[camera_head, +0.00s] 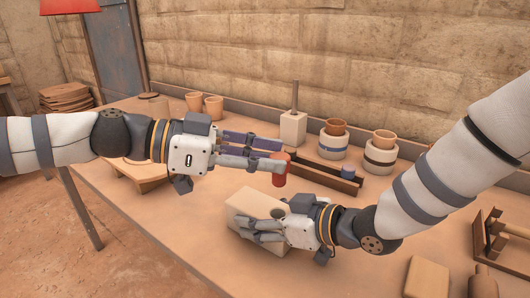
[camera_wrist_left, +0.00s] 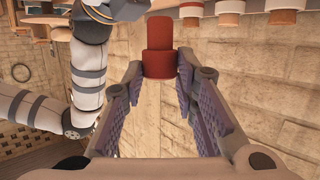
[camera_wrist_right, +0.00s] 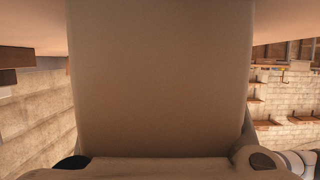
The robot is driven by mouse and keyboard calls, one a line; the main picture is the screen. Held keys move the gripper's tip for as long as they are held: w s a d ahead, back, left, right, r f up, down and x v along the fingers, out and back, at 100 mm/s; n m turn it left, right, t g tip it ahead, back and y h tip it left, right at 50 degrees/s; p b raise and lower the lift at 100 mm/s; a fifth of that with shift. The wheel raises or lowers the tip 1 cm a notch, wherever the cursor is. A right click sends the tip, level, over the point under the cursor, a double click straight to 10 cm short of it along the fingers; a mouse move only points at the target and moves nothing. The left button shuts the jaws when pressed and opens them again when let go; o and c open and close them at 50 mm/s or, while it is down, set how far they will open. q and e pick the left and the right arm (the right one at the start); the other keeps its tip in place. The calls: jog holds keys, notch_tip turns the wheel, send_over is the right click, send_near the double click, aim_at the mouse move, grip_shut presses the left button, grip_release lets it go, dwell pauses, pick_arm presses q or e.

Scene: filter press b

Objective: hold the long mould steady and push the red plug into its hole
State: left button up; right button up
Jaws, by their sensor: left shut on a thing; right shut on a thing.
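The red plug (camera_head: 279,172) is held in the fingertips of my left gripper (camera_head: 268,160), in the air above and behind the long mould (camera_head: 247,203). In the left wrist view the plug (camera_wrist_left: 158,62) is a stepped red cylinder between the two fingertips. The mould is a pale cream block on the table. My right gripper (camera_head: 255,230) is shut on it from the near right side. A dark round spot, seemingly the hole (camera_head: 278,213), shows on its top close to the right gripper. The mould (camera_wrist_right: 160,75) fills the middle of the right wrist view.
A dark long tray (camera_head: 318,178) lies behind the mould. A block with an upright rod (camera_head: 293,125) and stacked pots (camera_head: 334,143) stand along the wall. A wooden block (camera_head: 427,278) and a wooden frame (camera_head: 497,243) are at the right. The front left table is clear.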

pick_arm(q)
send_over(265, 216)
jog(key=shift+w+f, duration=0.2)
jog(key=shift+f, duration=2.45)
jog(key=shift+f, duration=2)
jog(key=o, duration=1)
jog(key=shift+o, duration=0.8)
jog(key=shift+s+f, duration=0.1)
jog(key=w+v, duration=0.1)
jog(key=v, duration=0.7)
jog(key=shift+s, duration=0.45)
